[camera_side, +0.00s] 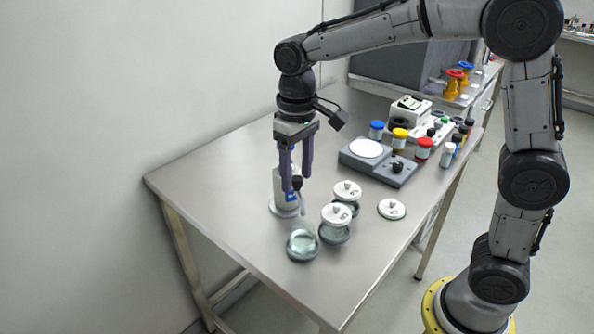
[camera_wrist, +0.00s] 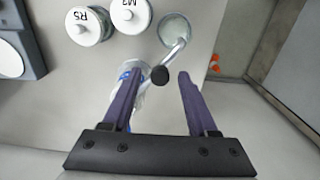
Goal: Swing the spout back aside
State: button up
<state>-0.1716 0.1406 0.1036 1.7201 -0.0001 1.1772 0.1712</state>
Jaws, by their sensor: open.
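My gripper (camera_side: 296,182) points down over the table, its two purple fingers spread apart with nothing clamped. In the wrist view the gripper (camera_wrist: 160,77) has the black knob (camera_wrist: 159,75) of the spout between its fingertips, with a visible gap to the right finger. The thin pale spout (camera_wrist: 178,47) runs from the knob towards the open glass jar (camera_wrist: 174,28), its end overlapping the jar's near rim. The dispenser bottle (camera_side: 284,190), white with a blue label, stands under my gripper and is partly hidden by the fingers. The open jar also shows in the side view (camera_side: 302,246).
Two lidded jars, the nearer (camera_side: 336,222) and farther (camera_side: 347,193), stand right of the bottle. A loose lid (camera_side: 391,209) lies farther right. A grey scale (camera_side: 378,166) and several colour-capped jars are behind. The table's left part is clear.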

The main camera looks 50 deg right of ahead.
grip_shut()
jog(key=shift+r, duration=0.1)
dwell(1.2)
